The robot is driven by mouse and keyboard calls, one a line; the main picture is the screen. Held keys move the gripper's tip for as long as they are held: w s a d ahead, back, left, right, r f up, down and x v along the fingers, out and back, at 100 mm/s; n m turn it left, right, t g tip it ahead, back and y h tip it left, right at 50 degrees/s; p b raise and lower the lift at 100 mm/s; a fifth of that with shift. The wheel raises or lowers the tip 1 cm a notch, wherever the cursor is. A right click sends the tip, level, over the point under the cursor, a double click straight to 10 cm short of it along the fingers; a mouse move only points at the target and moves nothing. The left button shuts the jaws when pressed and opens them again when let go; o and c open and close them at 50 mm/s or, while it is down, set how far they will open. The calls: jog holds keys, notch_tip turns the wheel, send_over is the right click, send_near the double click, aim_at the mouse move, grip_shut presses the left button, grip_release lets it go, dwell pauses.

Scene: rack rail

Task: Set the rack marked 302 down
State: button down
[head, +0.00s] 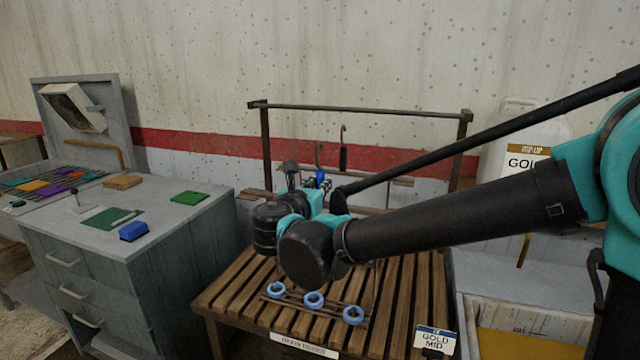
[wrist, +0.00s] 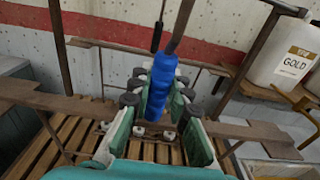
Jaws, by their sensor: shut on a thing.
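My gripper (wrist: 160,95) is shut on a blue grip (wrist: 161,80) with a dark rod rising from it. In the head view the blue grip (head: 320,180) shows just beyond my gripper (head: 318,192), below a hooked top. A thin rack frame (head: 335,307) with three light blue rings (head: 313,299) shows low over the slatted wooden bench (head: 235,285). Small pale rings also show below my fingers in the wrist view (wrist: 168,135). My arm hides the middle of the rack. I cannot tell whether it touches the slats. No 302 marking is readable.
A metal rail (head: 365,110) on two posts stands behind the bench, with a dark hook (head: 343,150) hanging from it. A grey cabinet (head: 110,255) is at left. A GOLD container (head: 525,165) and tank (head: 530,320) are at right. A GOLD MID sign (head: 436,340) stands in front.

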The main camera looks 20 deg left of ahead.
jog(key=shift+f, duration=0.25)
jog(key=c, duration=1.3)
grip_release()
jog(key=shift+c, duration=0.2)
jog(key=shift+o, duration=0.2)
jog(key=shift+f, duration=0.1)
jog(key=o, duration=1.3)
jog(key=s+d, duration=0.1)
jog(key=s, duration=1.1)
jog(key=shift+d, duration=0.15)
dwell(0.6)
